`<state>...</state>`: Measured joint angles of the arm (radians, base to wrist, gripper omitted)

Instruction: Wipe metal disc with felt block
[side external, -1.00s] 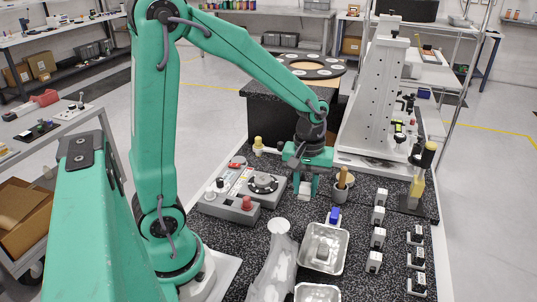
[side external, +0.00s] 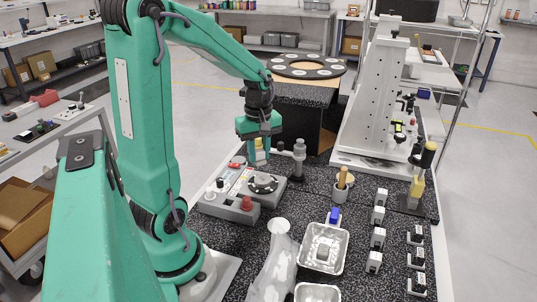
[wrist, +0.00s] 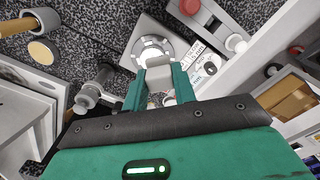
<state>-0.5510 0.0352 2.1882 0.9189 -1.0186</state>
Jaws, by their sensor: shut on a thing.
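My gripper (side external: 258,158) is shut on a pale block, which I take to be the felt block. It also shows in the wrist view (wrist: 160,96), with the light grey-white block (wrist: 158,78) between its fingers. The metal disc (side external: 263,184) lies in a dark ring on the grey fixture (side external: 226,204). In the wrist view the shiny disc (wrist: 151,46) lies just beyond the block, partly covered by it. My gripper is over the back side of the disc in the side view. The block appears above the fixture; I cannot tell whether it touches anything.
A red button (side external: 247,203) stands on the fixture's front. A grey post (side external: 299,158) stands right of the gripper. A cup with a wooden handle (side external: 341,184), metal trays (side external: 344,252) and several small white blocks are further right. Dark bench surface is clear between fixture and cup.

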